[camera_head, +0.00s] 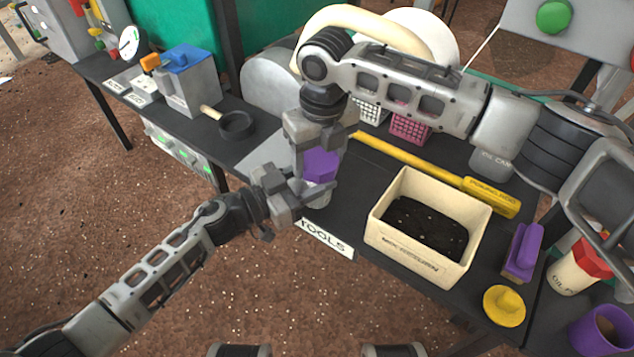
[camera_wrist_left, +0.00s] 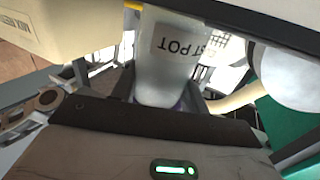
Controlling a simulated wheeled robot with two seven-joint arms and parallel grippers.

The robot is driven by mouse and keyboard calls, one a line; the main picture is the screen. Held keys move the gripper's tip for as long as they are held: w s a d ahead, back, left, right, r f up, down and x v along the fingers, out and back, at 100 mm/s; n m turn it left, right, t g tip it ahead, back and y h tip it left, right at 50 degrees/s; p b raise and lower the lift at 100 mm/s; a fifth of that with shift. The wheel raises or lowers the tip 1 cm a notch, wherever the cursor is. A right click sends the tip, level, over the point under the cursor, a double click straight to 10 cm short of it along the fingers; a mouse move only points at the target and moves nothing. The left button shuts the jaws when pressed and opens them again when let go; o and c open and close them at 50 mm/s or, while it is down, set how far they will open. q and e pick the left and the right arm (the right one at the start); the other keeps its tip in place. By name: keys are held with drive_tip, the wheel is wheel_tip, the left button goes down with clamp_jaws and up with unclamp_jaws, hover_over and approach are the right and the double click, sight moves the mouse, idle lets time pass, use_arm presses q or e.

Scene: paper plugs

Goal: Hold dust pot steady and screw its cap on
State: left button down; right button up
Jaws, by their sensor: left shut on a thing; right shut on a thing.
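The dust pot (camera_head: 318,199) is a pale pot standing upright at the table's front edge. Its purple cap (camera_head: 322,164) is on top. My left gripper (camera_head: 312,192) comes in from the left and is shut around the pot. My right gripper (camera_head: 318,148) points down from above and is shut on the cap; its fingers partly hide the cap. In the left wrist view the pot (camera_wrist_left: 172,62) appears upside down with part of its label, and a sliver of purple shows at its lower end. Whether the cap's threads are engaged cannot be seen.
A cream box of dark material (camera_head: 376,228) stands right of the pot. A yellow-handled tool (camera_head: 490,197) lies behind it. A purple block (camera_head: 523,252), a yellow piece (camera_head: 504,306) and a red-capped bottle (camera_head: 578,268) are at right. A black ring (camera_head: 236,126) lies at left.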

drive_tip(key=m, duration=2.5)
drive_tip(key=shift+f+m, duration=0.1)
drive_tip(key=shift+m, duration=0.3)
drive_tip(key=m, duration=0.5)
drive_tip(key=shift+a+m, duration=0.1)
drive_tip(key=shift+m, duration=0.3)
drive_tip(key=m, duration=0.2)
drive_tip(key=shift+m, duration=0.4)
drive_tip(key=m, duration=1.9)
drive_tip(key=o, duration=1.1)
